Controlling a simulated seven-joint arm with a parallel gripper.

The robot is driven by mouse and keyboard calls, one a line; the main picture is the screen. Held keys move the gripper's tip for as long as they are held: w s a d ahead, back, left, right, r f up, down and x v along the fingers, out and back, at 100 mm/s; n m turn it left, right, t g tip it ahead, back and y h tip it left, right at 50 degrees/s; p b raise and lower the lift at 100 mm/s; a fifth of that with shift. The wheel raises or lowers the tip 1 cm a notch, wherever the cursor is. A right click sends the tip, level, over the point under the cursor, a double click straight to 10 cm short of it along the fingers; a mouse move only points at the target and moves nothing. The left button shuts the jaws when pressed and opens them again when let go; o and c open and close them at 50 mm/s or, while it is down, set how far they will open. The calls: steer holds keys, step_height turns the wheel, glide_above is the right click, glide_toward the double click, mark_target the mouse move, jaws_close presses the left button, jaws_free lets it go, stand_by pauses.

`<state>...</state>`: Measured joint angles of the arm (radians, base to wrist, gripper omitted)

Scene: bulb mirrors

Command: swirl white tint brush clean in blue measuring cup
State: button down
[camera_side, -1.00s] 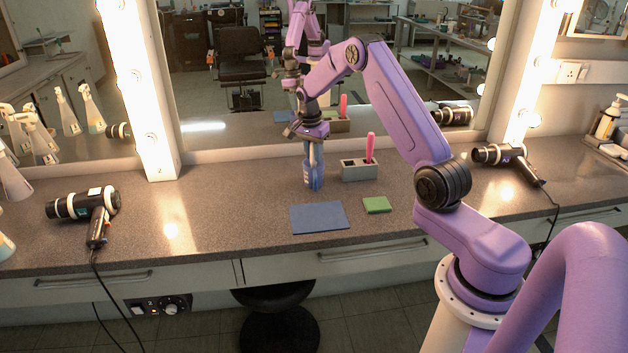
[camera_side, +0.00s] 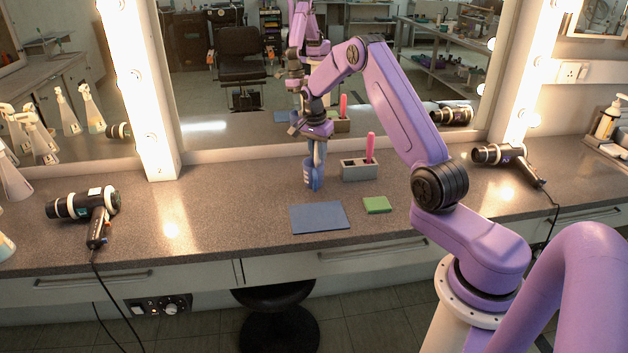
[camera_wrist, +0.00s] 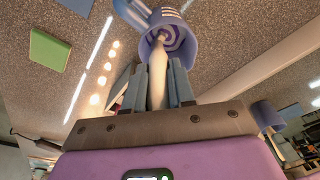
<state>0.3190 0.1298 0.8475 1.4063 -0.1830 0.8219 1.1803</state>
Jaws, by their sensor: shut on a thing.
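The blue measuring cup (camera_side: 312,178) stands on the counter behind the blue mat; it also shows in the wrist view (camera_wrist: 180,35), with white marks on its side and a handle. My gripper (camera_side: 316,146) is above the cup, pointing down. In the wrist view my gripper (camera_wrist: 158,92) is shut on the handle of the white tint brush (camera_wrist: 158,70). The brush's far end reaches into the mouth of the cup, where swirl-like rings show. Its bristles are hidden inside the cup.
A grey holder (camera_side: 358,171) with a pink-handled brush (camera_side: 370,147) stands just right of the cup. A blue mat (camera_side: 319,217) and a green pad (camera_side: 377,205) lie in front. Hair dryers lie far left (camera_side: 84,206) and right (camera_side: 508,158). The mirror is close behind.

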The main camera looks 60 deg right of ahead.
steer(key=shift+w+d, duration=0.4)
steer(key=shift+w, duration=0.3)
step_height(320, 180, up, 9)
steer(key=shift+w+a+f, duration=0.15)
steer(key=shift+w+a, duration=0.2)
steer(key=shift+w, duration=0.05)
stand_by(0.4)
stand_by(0.3)
step_height(320, 180, up, 5)
stand_by(0.6)
steer(key=shift+s, duration=0.1)
stand_by(0.3)
